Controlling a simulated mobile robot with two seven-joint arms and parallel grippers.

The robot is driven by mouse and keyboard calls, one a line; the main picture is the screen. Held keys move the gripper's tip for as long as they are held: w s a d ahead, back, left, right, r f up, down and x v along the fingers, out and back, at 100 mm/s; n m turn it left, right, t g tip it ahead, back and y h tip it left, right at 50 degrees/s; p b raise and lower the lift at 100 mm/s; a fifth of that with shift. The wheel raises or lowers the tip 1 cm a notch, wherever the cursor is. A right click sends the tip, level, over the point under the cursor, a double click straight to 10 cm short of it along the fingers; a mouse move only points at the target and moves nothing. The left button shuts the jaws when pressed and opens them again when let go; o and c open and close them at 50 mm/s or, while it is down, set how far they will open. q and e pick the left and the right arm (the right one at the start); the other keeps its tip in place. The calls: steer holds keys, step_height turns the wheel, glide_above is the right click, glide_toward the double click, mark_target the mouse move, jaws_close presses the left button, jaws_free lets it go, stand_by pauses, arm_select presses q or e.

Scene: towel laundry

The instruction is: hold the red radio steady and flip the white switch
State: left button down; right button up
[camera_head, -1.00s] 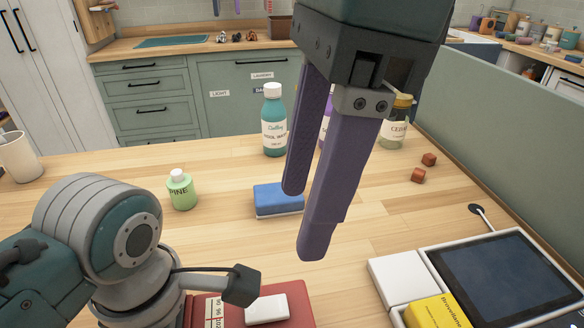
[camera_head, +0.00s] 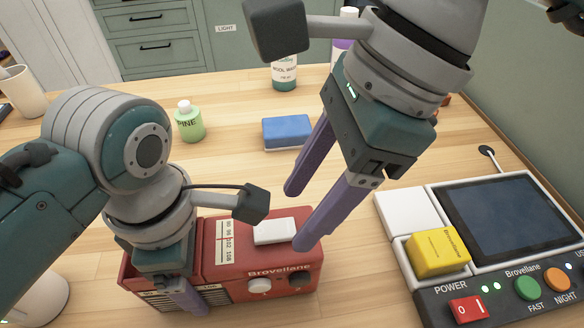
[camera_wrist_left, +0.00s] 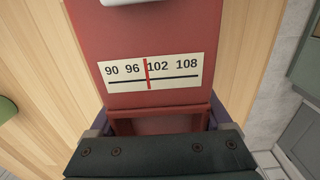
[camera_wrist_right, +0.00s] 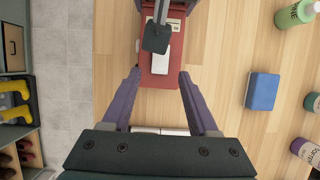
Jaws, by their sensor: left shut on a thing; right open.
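The red radio (camera_head: 220,268) lies on the wooden table at the lower centre, with a dial strip and knobs. The white switch (camera_head: 274,231) is a raised rocker on its top. My left gripper (camera_head: 188,296) is shut on the radio's left part; in the left wrist view the radio (camera_wrist_left: 190,30) sits between its fingers. My right gripper (camera_head: 297,215) is open and empty, above the radio's right end, fingers pointing down. In the right wrist view the switch (camera_wrist_right: 161,60) lies ahead between the open fingers, apart from them, partly hidden by a dark block on my left arm.
A blue sponge (camera_head: 288,132) and a green bottle (camera_head: 189,122) stand behind the radio. A control panel with a yellow box (camera_head: 438,252) and a red power switch (camera_head: 468,308) is at the right. A white mug (camera_head: 22,92) is at the left. Bare table lies between radio and panel.

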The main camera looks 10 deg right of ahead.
steer(key=shift+x, duration=0.95)
steer(key=shift+c, duration=0.3)
jaws_close()
